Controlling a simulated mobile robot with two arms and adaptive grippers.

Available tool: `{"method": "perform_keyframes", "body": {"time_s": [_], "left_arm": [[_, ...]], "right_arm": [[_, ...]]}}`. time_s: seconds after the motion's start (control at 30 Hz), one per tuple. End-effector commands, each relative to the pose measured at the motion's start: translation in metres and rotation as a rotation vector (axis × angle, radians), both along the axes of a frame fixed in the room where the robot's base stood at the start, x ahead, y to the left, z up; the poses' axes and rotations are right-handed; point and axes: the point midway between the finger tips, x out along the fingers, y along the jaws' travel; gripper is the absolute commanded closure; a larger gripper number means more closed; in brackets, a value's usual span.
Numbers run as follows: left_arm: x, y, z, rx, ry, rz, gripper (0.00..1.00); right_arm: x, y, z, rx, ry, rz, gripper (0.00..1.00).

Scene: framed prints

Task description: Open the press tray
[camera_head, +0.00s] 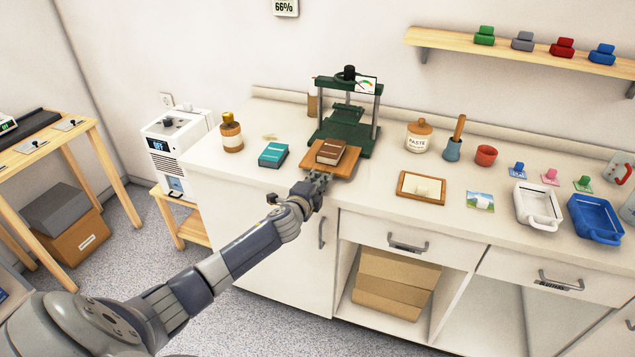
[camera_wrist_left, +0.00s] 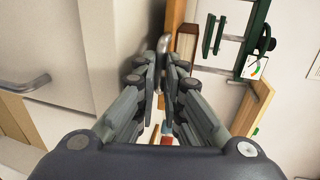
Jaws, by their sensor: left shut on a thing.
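The green press (camera_head: 362,141) stands at the back of the counter. Its wooden tray (camera_head: 345,171) sticks out in front of the press frame, towards the counter's front edge. A brown book (camera_head: 330,152) lies on the tray. My left gripper (camera_head: 319,179) is at the tray's front edge. In the left wrist view my left gripper (camera_wrist_left: 162,66) is shut on a metal tray handle (camera_wrist_left: 163,45), with the tray's wood (camera_wrist_left: 175,18) just beyond. The fingers hide part of the handle. My right gripper is in neither view.
A teal book (camera_head: 273,154) and a brown bottle (camera_head: 231,133) stand left of the tray. A wooden frame (camera_head: 421,187) and paste jar (camera_head: 418,137) are to the right. A cabinet handle (camera_head: 321,232) sits below the counter edge near my arm.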

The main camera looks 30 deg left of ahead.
Motion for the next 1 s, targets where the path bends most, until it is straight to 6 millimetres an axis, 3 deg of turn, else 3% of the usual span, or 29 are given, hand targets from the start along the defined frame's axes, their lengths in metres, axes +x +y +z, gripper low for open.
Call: {"method": "perform_keyframes", "body": {"time_s": [0.17, 0.23, 0.67, 1.0], "left_arm": [[0.0, 0.0, 0.001, 0.004, 0.0, -0.001, 1.0], [0.0, 0.0, 0.0, 0.003, 0.0, -0.001, 0.83], [-0.003, 0.0, 0.001, 0.001, 0.0, 0.0, 0.83], [-0.044, -0.01, 0.009, 0.001, 0.001, -0.001, 0.83]], "right_arm": [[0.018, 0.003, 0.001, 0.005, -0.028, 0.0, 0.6], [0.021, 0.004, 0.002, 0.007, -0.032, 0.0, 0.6], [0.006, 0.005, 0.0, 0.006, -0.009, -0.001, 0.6], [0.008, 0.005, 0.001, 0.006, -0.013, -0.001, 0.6]]}}
